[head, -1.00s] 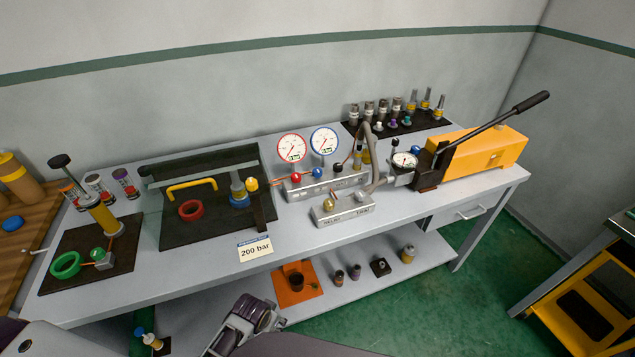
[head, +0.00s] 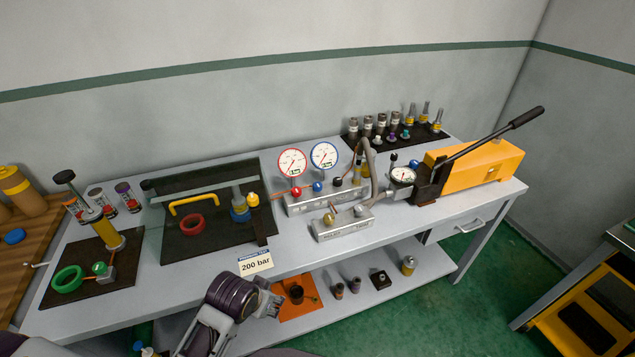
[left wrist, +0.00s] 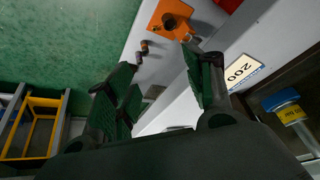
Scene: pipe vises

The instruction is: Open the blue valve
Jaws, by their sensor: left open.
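The blue valve knob (head: 318,187) is small and round, on top of the grey manifold block (head: 325,200) under the blue-rimmed gauge (head: 324,155). A red knob (head: 296,191) sits just left of it. My left gripper (head: 268,301) is low at the table's front edge, below and left of the manifold, well apart from the knob. In the left wrist view its two dark fingers (left wrist: 165,80) are spread with nothing between them. I cannot make out the blue knob in that view. My right gripper is not in view.
A yellow hand pump (head: 477,167) with a long lever stands right of the manifold. A 200 bar card (head: 255,262) lies at the front edge. A dark tray (head: 180,245) holds a red ring and a blue-collared cylinder. An orange mat (head: 300,309) lies on the lower shelf.

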